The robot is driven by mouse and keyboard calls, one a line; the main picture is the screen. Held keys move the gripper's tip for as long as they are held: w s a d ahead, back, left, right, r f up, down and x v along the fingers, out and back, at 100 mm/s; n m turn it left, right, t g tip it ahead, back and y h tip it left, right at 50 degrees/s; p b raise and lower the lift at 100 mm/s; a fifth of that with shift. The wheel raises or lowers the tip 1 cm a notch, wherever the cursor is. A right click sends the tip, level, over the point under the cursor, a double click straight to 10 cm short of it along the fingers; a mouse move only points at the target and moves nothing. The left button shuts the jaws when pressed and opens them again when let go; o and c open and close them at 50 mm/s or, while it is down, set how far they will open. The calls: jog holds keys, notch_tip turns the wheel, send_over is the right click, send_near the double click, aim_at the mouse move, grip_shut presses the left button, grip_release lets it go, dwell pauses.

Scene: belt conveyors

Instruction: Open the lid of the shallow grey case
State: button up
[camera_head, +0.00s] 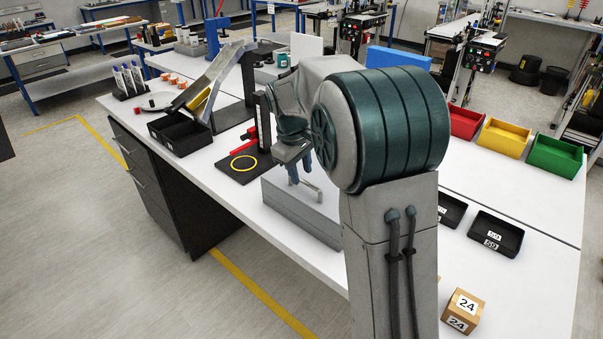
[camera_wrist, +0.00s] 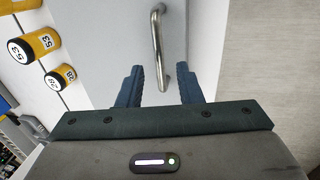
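The shallow grey case (camera_head: 285,212) lies on the white table in the head view, partly hidden by my arm. Its lid looks shut. A silver bar handle (camera_head: 314,189) is on its top. In the wrist view the handle (camera_wrist: 157,45) stands over the plain grey case surface (camera_wrist: 112,45). My gripper (camera_head: 300,180) is just above the case at the handle. In the wrist view its blue fingers (camera_wrist: 160,85) are apart. The handle's near end reaches toward the gap between them, and neither finger visibly touches it.
Yellow numbered cylinders (camera_wrist: 35,45) lie left of the case in the wrist view. In the head view a black stand with a yellow ring (camera_head: 243,163) and a black bin (camera_head: 180,135) are to the left. Black trays (camera_head: 495,233) and a cardboard box (camera_head: 462,312) are to the right.

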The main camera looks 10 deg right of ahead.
jog(key=shift+w+d+f, duration=0.1)
jog(key=shift+d+f, duration=0.05)
jog(key=shift+f, duration=0.75)
jog(key=shift+c, duration=0.2)
